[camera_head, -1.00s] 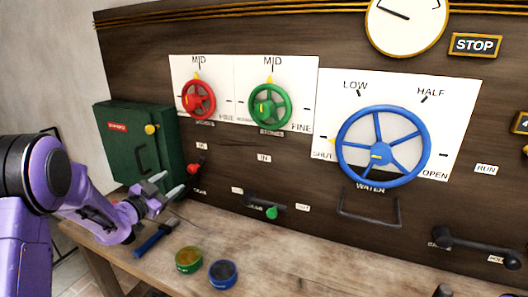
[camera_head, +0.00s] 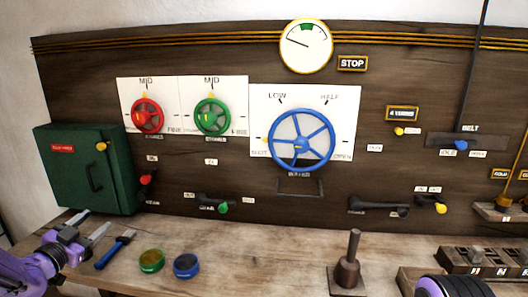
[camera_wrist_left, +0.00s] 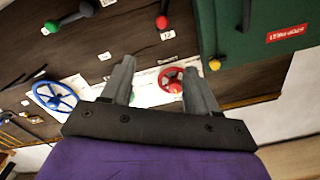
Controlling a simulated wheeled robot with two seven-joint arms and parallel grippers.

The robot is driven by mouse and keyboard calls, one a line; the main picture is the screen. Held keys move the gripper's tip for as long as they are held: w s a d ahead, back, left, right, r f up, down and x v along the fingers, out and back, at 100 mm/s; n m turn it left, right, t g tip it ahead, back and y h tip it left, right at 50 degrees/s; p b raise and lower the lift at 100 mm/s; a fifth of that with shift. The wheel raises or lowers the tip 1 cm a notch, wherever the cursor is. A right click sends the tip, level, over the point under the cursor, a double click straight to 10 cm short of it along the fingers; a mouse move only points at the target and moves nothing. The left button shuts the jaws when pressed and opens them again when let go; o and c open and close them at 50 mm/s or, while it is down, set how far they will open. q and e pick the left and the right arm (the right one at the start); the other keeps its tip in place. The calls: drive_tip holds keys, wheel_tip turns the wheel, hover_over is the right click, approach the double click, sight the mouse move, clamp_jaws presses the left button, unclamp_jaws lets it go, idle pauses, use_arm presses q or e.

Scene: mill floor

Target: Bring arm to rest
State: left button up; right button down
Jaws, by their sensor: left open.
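My left arm comes in at the lower left of the head view. Its gripper (camera_head: 88,229) is open and empty, low in front of the panel, beside a blue-handled brush (camera_head: 115,250) on the bench. In the left wrist view the two grey fingers (camera_wrist_left: 158,82) stand apart with nothing between them, and the panel shows upside down beyond. A purple and black part of my own body shows at the bottom right of the head view; my right gripper is not seen.
The bench (camera_head: 240,250) holds a green-rimmed tin (camera_head: 151,261), a blue tin (camera_head: 186,266) and a dark metal post (camera_head: 348,270). A green cabinet (camera_head: 85,170) stands behind my left gripper. The panel carries a red wheel (camera_head: 147,116), green wheel (camera_head: 212,117) and blue wheel (camera_head: 300,140).

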use_arm(q)
drive_tip(key=s+d+f+n+g+y, duration=0.2)
drive_tip(key=s+d+f+n, duration=0.15)
drive_tip(key=f, duration=0.35)
drive_tip(key=s+d+f+n+g+y, duration=0.25)
drive_tip(key=f+n, duration=0.25)
drive_tip(key=f, duration=0.3)
drive_tip(key=s+d+f+n+g+y, duration=0.1)
drive_tip(key=s+d+f+n+g, duration=0.2)
drive_tip(key=f, duration=0.4)
drive_tip(key=s+d+f+g, duration=0.2)
drive_tip(key=s+f, duration=0.3)
drive_tip(key=s, duration=0.4)
drive_tip(key=s+d+f+n+g, duration=0.1)
drive_tip(key=s+d+f+g, duration=0.2)
drive_tip(key=s, duration=0.6)
drive_tip(key=s+d+f+n+g, duration=0.1)
drive_tip(key=s+d+f, duration=0.3)
drive_tip(key=s+f, duration=0.4)
drive_tip(key=shift+s+d+g+h, duration=0.3)
drive_tip(key=shift+s+g+h, duration=0.25)
drive_tip(key=shift+s, duration=0.45)
drive_tip(key=shift+w+f, duration=0.1)
